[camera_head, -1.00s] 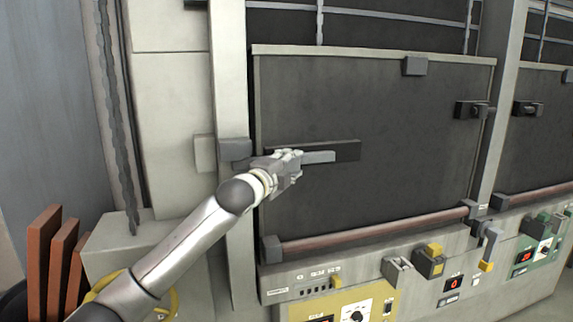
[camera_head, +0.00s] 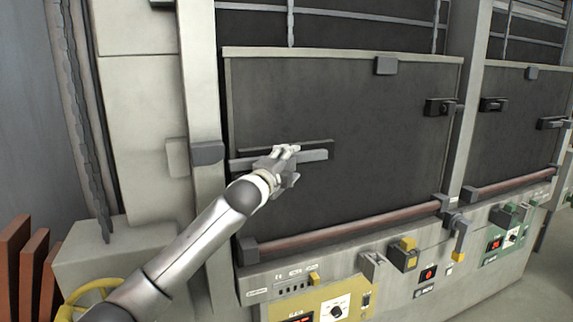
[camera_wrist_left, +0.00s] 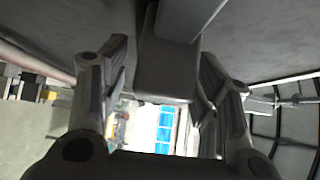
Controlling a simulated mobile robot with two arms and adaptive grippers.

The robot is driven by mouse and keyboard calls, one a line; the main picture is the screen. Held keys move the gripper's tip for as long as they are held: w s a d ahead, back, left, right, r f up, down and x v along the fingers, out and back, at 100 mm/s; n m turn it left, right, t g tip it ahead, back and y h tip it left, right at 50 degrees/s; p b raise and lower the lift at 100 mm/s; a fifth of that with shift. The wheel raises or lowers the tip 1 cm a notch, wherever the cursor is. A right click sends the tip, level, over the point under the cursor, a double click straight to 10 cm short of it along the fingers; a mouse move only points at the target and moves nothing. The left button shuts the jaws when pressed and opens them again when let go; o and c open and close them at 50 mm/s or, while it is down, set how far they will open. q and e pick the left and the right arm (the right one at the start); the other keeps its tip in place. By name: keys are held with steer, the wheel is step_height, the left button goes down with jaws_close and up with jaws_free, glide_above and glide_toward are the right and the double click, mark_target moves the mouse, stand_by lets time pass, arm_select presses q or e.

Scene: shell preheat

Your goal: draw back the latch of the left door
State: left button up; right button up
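The left door (camera_head: 380,140) is a large dark panel in a pale frame. Its latch is a grey bar (camera_head: 314,156) lying level across the door's left part, over a dark backing plate (camera_head: 331,145). The bar's left end lies just right of a grey keeper block (camera_head: 207,152) on the frame post. My right gripper is not in view.
A reddish rail (camera_head: 340,228) runs along the door's lower edge. Below it is a panel with a yellow plate (camera_head: 318,308), knobs and switches. A second door (camera_head: 510,130) stands at the right. Brown slabs (camera_head: 30,265) and a yellow ring (camera_head: 85,290) are at lower left.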

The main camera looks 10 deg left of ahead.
arm_select(q)
steer(key=shift+s+a, duration=0.15)
steer(key=shift+a, duration=0.05)
steer(key=s+a, duration=0.2)
steer(key=s, duration=0.9)
steer(key=shift+s, duration=0.3)
